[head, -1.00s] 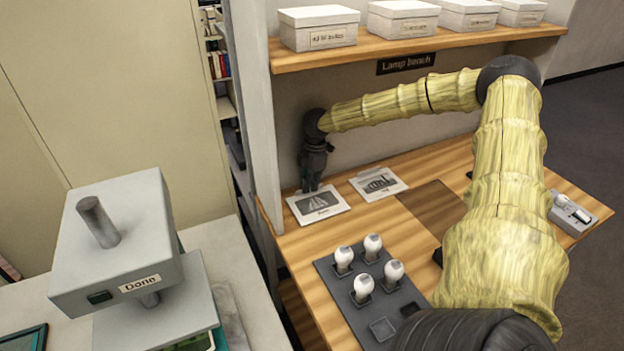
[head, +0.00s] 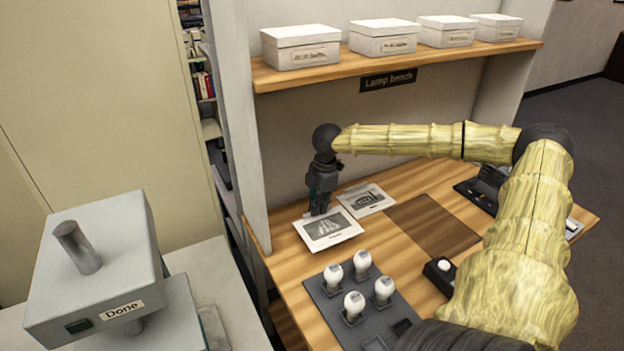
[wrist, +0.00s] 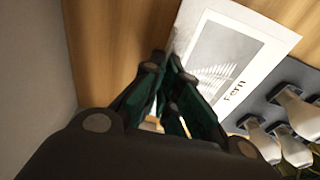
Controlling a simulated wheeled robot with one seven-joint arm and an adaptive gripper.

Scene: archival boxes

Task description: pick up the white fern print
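The white fern print (head: 347,235) is a white card with a grey picture, at the left of the wooden bench in the head view. In the wrist view the card (wrist: 262,55) reads "Fern" and runs in to the fingertips. My gripper (head: 319,212) points down at the card's far left edge. In the wrist view my gripper (wrist: 164,66) has its dark green fingers drawn close together, with the card's edge between them. The exact contact is partly hidden by the fingers. The card looks slightly above the bench, though its height is hard to judge.
A second print (head: 378,203) lies just behind. A dark tray (head: 325,296) with several white bulbs stands in front. A brown mat (head: 432,228) lies to the right. A shelf (head: 420,62) with white boxes hangs above. A grey press (head: 95,265) marked "Done" stands at left.

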